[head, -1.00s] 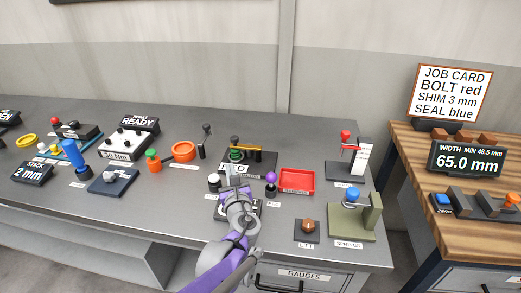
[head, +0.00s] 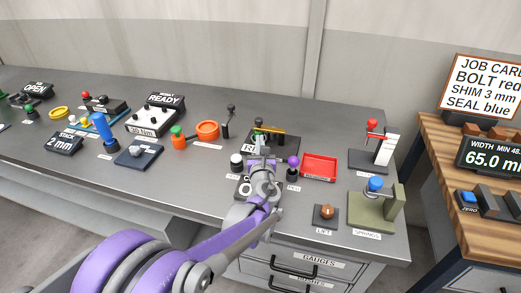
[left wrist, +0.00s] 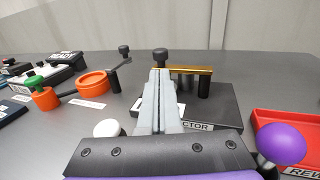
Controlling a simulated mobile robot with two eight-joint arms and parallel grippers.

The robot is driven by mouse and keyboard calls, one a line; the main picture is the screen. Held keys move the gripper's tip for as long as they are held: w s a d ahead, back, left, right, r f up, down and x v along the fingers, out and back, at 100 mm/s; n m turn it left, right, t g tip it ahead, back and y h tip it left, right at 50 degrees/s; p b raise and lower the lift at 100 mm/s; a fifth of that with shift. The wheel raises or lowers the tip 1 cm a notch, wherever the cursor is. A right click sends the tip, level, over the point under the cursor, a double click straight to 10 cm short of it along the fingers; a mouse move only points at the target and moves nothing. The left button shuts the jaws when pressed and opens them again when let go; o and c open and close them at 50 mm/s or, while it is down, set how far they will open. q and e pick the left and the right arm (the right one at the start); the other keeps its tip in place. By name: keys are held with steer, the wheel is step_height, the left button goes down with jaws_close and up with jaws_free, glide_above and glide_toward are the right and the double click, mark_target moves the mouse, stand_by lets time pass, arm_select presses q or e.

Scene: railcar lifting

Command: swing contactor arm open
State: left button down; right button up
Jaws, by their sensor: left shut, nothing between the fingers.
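The contactor (head: 288,142) is a black base near the middle of the bench. In the left wrist view its base (left wrist: 222,106) carries a label ending in "CTOR". Its brass-coloured arm (left wrist: 192,69) runs level, with a black knob (left wrist: 160,54) at its left end and dark posts under its right part. My left gripper (head: 259,153) is shut and empty, in front of the contactor. In the left wrist view its fingertips (left wrist: 160,73) overlap the knob's lower part; I cannot tell whether they touch. The fingers hide part of the base. My right gripper is not in view.
A purple ball knob (head: 293,161) and a red tray (head: 319,168) stand right of the contactor. A white-topped knob (head: 236,160) stands left of my gripper. An orange ring (head: 207,131) and a crank handle (head: 229,122) are further left.

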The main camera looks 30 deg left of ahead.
mark_target(259, 123)
arm_select(q)
steer(key=x, duration=0.7)
steer(key=shift+a, duration=0.1)
